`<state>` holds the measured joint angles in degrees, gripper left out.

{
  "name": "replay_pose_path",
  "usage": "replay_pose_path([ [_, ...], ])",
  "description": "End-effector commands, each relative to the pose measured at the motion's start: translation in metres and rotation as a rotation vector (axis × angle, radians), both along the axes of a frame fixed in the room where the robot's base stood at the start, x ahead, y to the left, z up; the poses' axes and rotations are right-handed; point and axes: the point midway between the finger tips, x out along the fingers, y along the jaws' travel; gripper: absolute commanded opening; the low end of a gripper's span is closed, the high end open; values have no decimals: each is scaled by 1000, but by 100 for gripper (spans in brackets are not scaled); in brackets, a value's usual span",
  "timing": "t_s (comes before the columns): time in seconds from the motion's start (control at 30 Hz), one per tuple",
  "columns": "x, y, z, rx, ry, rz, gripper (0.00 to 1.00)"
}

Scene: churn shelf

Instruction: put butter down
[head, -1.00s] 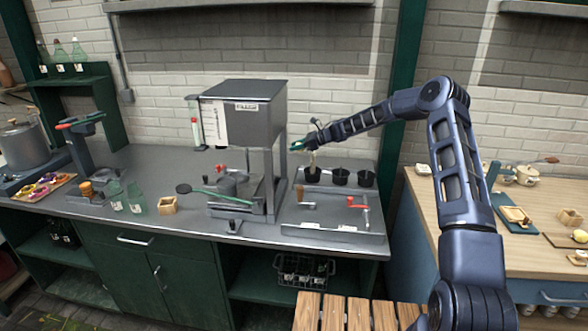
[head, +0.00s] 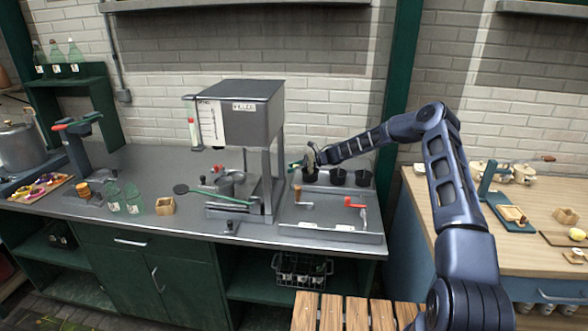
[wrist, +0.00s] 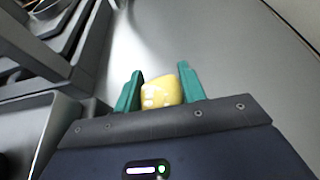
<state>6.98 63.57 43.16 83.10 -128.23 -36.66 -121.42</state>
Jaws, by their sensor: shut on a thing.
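The butter (wrist: 160,92) is a pale yellow lump with whitish patches. It sits between the two green fingers of my gripper (wrist: 161,74) in the wrist view, and the fingers are shut on it. In the head view my gripper (head: 297,164) is low over the counter, just right of the grey machine's frame and by the left end of the row of black cups. I cannot make out the butter clearly in the head view. Whether the butter touches the surface is hard to tell.
The grey machine (head: 243,112) stands to the left. Black cups (head: 338,177) line the back of a shallow grey tray (head: 330,236) holding a red-handled tool (head: 357,206). In the wrist view, bare grey counter (wrist: 230,45) lies ahead, with the machine's frame at upper left.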

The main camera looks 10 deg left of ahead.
Motion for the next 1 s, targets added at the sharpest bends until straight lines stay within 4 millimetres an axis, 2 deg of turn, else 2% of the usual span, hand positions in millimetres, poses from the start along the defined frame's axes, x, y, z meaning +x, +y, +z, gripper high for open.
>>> replay_pose_path([
  [0.2, 0, 0, -1, 0, 0, 0, 18],
  [0.23, 0, 0, -1, 0, 0, 0, 42],
  [0.33, 0, 0, -1, 0, 0, 0, 62],
  [0.7, 0, -2, 1, 0, 0, -1, 62],
  [0.87, 0, -20, 9, -2, 0, -1, 62],
  [1.0, 1, -45, 19, -2, 0, -2, 62],
])
